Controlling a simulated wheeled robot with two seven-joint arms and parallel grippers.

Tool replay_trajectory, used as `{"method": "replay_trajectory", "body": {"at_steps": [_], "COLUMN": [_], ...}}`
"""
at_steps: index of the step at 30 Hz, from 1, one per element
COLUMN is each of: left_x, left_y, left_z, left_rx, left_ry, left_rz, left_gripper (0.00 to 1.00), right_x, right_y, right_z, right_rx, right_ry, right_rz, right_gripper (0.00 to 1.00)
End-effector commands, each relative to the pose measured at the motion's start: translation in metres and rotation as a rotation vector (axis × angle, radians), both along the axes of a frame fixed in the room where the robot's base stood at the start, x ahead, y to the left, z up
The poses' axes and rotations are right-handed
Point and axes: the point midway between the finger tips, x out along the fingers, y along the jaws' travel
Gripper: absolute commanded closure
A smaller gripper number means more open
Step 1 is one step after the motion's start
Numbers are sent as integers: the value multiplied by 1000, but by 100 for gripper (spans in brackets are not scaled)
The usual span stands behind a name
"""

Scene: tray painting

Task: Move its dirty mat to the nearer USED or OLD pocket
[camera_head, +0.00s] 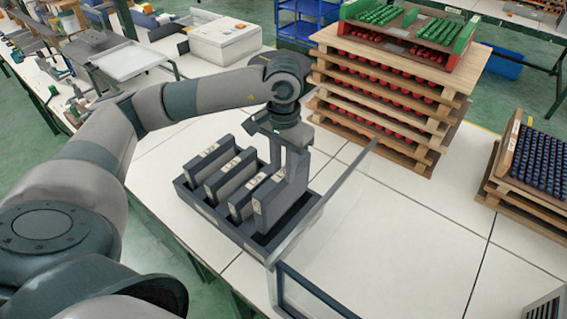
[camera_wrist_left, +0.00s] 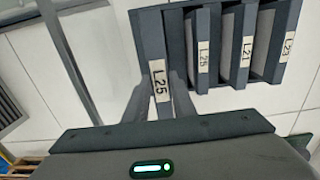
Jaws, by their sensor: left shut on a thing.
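A dark rack (camera_head: 213,214) stands on the white table and holds several upright grey mats. It also shows in the wrist view (camera_wrist_left: 290,65). White labels on the mats' edges read L25, L25, L21 and L23 in the wrist view. My left gripper (camera_head: 292,172) points down at the rack's right end. It is shut on the end mat (camera_head: 274,203), labelled L25 (camera_wrist_left: 160,85) in the wrist view, with a finger on either side. I cannot tell whether this mat's lower edge is clear of the rack. No USED or OLD marking is readable. My right gripper is not in view.
A thin grey bar (camera_head: 335,195) slants across the table close right of the rack. A dark blue frame (camera_head: 318,293) is at the bottom. Stacked wooden trays (camera_head: 392,88) stand behind, and another stack (camera_head: 520,192) is at right. The table between is clear.

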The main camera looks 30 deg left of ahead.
Motion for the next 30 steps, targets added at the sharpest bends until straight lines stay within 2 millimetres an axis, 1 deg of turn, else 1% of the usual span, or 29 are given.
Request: {"method": "replay_trajectory", "body": {"at_steps": [8,25,26,27,30], "left_x": [0,0,0,0,0], "left_y": [0,0,0,0,0], "left_z": [-23,-71,-74,-79,-85], "left_rx": [0,-1,-1,-1,0], "left_ry": [1,0,1,-1,-1], "left_rz": [1,1,1,0,0], "left_gripper": [93,93,93,93,93], "right_x": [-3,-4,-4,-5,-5], "right_y": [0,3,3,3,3], "right_z": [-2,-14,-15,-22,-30], "right_rx": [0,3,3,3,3], "right_ry": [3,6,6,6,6], "right_rz": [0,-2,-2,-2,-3], "right_gripper": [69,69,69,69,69]}}
